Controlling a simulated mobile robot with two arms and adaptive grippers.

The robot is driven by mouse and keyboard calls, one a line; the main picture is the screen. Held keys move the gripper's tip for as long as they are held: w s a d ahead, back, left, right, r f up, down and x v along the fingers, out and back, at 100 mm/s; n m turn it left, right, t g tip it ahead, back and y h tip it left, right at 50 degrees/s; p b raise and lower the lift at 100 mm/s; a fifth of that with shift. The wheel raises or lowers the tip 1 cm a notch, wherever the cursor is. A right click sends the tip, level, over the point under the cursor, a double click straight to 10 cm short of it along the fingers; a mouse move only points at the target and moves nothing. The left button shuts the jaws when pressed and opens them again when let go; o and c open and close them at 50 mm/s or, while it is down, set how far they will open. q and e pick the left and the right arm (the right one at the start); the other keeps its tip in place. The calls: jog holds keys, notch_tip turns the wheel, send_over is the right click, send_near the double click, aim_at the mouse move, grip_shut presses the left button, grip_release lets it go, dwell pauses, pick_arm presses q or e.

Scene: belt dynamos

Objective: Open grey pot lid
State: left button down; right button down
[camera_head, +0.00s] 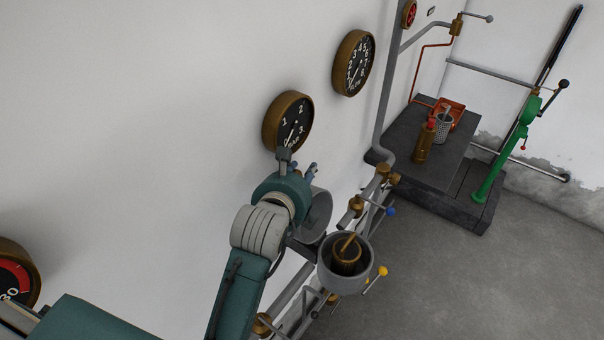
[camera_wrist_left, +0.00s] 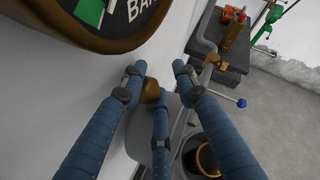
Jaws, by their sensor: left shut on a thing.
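The grey pot (camera_head: 328,277) stands on pipework at the lower centre of the head view, its top uncovered, with a brass part inside. It shows partly in the left wrist view (camera_wrist_left: 190,157). The grey lid (camera_head: 320,214) is tilted up beside the pot, on the wall side. My left gripper (camera_head: 312,169) is at the lid and partly hides it. In the left wrist view, its blue fingers close around the lid's brass knob (camera_wrist_left: 151,90), with the grey lid (camera_wrist_left: 171,112) behind. Finger contact is partly hidden. My right gripper is not in view.
Round gauges (camera_head: 288,121) hang on the wall, one close above my left gripper. Pipes with a blue-knobbed valve (camera_head: 390,211) and a yellow-knobbed valve (camera_head: 382,271) surround the pot. A dark bench (camera_head: 440,171) stands behind. Open floor (camera_head: 480,280) lies to the right.

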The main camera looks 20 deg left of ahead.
pick_arm(q)
jog(key=shift+s+d+f+g, duration=0.1)
jog(key=shift+s+f+g, duration=0.05)
jog(key=shift+f, duration=0.25)
jog(key=shift+s+f+g, duration=0.1)
jog(key=shift+f+g, duration=0.05)
jog(key=shift+f, duration=0.25)
jog(key=c, duration=1.5)
grip_release()
jog(key=shift+o, duration=0.3)
jog(key=shift+s+r, duration=0.1)
jog(key=shift+s, duration=0.05)
jog(key=v, duration=0.8)
jog(key=shift+r, duration=0.3)
jog(key=shift+d+r, duration=0.1)
